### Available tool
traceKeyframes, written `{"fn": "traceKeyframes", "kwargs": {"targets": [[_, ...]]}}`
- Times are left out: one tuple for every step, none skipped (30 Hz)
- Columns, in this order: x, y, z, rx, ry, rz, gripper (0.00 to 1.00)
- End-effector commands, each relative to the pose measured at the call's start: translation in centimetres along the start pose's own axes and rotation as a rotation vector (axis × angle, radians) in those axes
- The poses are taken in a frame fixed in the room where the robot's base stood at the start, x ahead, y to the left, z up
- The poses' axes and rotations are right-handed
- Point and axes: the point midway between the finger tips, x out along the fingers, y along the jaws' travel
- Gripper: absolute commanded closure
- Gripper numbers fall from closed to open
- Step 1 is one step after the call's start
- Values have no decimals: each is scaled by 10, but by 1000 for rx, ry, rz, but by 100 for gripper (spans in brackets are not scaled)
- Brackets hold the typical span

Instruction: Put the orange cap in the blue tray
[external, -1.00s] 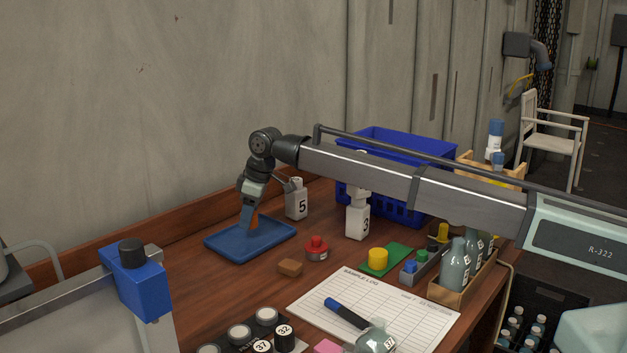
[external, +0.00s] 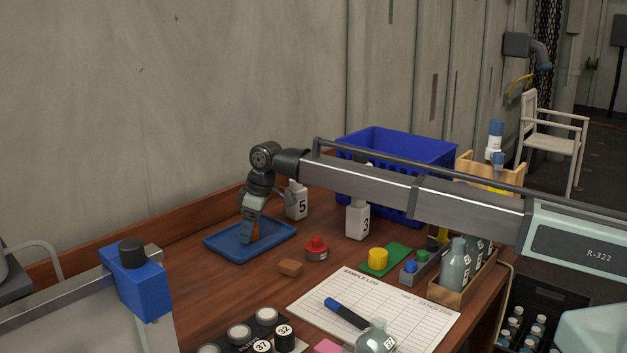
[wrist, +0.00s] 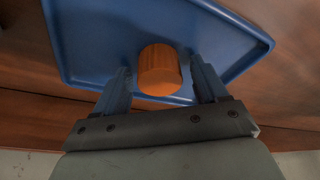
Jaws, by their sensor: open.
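The orange cap (wrist: 160,69) is in the blue tray (wrist: 95,35) in the wrist view. It sits between my two fingers, with a gap on each side. The blue tray (external: 222,240) lies flat on the wooden desk in the external view, left of centre. My gripper (external: 250,238) is open and low over the middle of the tray, its fingers pointing down around the cap without gripping it. My fingers mostly hide the cap in the external view.
A white bottle marked 5 (external: 297,203) stands just behind the tray. A brown block (external: 290,267) and a red-topped container (external: 316,248) are to its right. A blue crate (external: 405,147) stands at the back. The desk left of the tray looks clear.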

Motion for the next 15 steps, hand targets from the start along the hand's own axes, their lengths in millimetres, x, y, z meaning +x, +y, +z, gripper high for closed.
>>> {"fn": "traceKeyframes", "kwargs": {"targets": [[0, 0, 0, 0, 0, 0, 28], [0, 0, 0, 0, 0, 0, 28], [0, 0, 0, 0, 0, 0, 28], [0, 0, 0, 0, 0, 0, 28], [0, 0, 0, 0, 0, 0, 28], [-1, 0, 0, 0, 0, 0, 28], [-1, 0, 0, 0, 0, 0, 28], [-3, 0, -1, 0, 1, 0, 28], [-5, 0, -1, 0, 1, 0, 28], [-8, 0, -1, 0, 1, 1, 28], [-11, 0, -1, 0, 2, 1, 28], [-16, 0, -1, 0, 2, 1, 28], [-20, 0, -1, 0, 2, 1, 28], [-25, 0, -1, 0, 2, 1, 28], [-32, 0, 0, 0, 1, 1, 28]]}}
